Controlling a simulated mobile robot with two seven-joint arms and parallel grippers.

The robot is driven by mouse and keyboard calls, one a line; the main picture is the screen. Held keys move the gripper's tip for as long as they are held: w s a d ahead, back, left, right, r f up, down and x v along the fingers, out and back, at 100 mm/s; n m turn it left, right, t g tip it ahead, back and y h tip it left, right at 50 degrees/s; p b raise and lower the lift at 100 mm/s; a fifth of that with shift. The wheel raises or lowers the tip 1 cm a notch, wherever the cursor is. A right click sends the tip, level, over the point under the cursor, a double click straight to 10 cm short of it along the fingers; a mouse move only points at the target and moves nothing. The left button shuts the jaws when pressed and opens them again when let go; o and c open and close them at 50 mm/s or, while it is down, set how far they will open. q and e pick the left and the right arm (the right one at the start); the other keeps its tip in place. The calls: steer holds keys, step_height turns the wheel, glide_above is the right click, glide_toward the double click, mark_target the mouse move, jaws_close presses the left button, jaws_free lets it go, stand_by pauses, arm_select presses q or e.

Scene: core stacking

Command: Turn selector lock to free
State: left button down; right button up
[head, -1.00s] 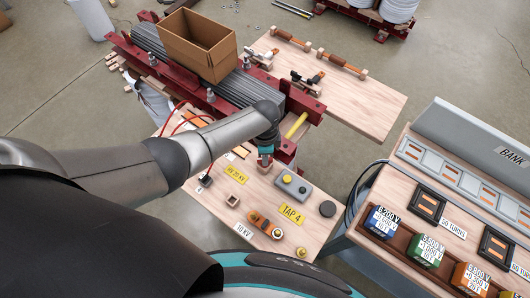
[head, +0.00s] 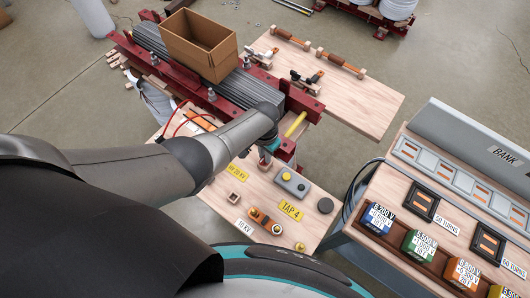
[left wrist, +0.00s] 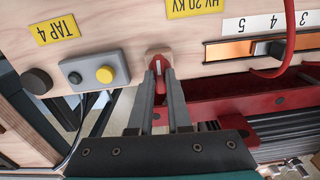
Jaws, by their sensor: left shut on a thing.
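My left gripper (left wrist: 159,78) is shut on a small red lever (left wrist: 160,70) with a pale mark, which looks like the selector lock. The lever sits on a small brown block at the edge of the wooden panel (left wrist: 120,25), close to the yellow "HV 20 KV" label (left wrist: 196,6). In the head view my left gripper (head: 266,160) reaches down to the far edge of this panel and mostly hides the lever. Its exact turn angle is hard to tell. My right gripper is not in view.
A grey box with a yellow button (left wrist: 95,73) and a black knob (left wrist: 37,81) lie beside the lever. A cardboard box (head: 200,50) stands on the core.

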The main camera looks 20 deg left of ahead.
arm_select(q)
steer(key=shift+n, duration=0.5)
steer(key=c, duration=0.9)
jaws_free()
steer(key=shift+o, duration=0.2)
steer(key=shift+r+p, duration=0.5)
steer(key=shift+r, duration=0.05)
step_height(320, 180, up, 14)
steer(key=p, duration=0.7)
